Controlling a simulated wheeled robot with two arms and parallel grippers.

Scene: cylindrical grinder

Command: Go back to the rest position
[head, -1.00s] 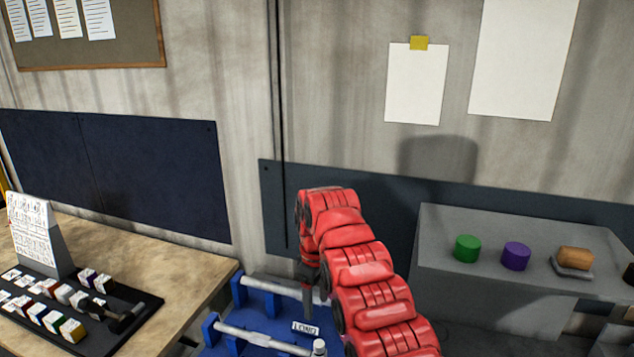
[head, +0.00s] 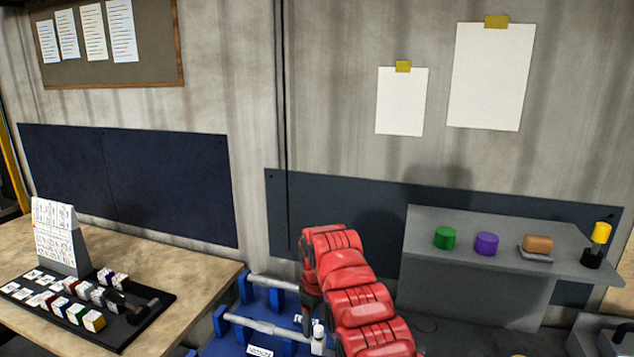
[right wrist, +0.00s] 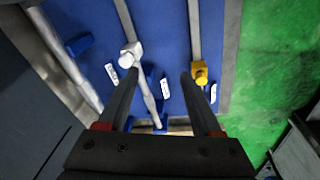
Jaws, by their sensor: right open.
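My right arm (head: 350,290) is red and reaches from the bottom edge over the blue rack, bent down at its far end. In the right wrist view my right gripper (right wrist: 158,75) is open, its two dark fingers apart above the rack (right wrist: 85,15). A silver shaft (right wrist: 148,95) with a round end shows between and below the fingers, near the left one. A shaft with a yellow end (right wrist: 200,75) lies beside the right finger. No object is clearly held. In the head view my right gripper (head: 308,315) is small and partly hidden by the arm. My left gripper is out of view.
A wooden table (head: 195,275) at left bears a black tray (head: 165,297) with several small blocks and a sign (head: 58,235). A grey shelf (head: 425,222) at right bears green and purple cylinders, a brown-topped block and a yellow-handled tool (head: 599,240). The wall stands behind.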

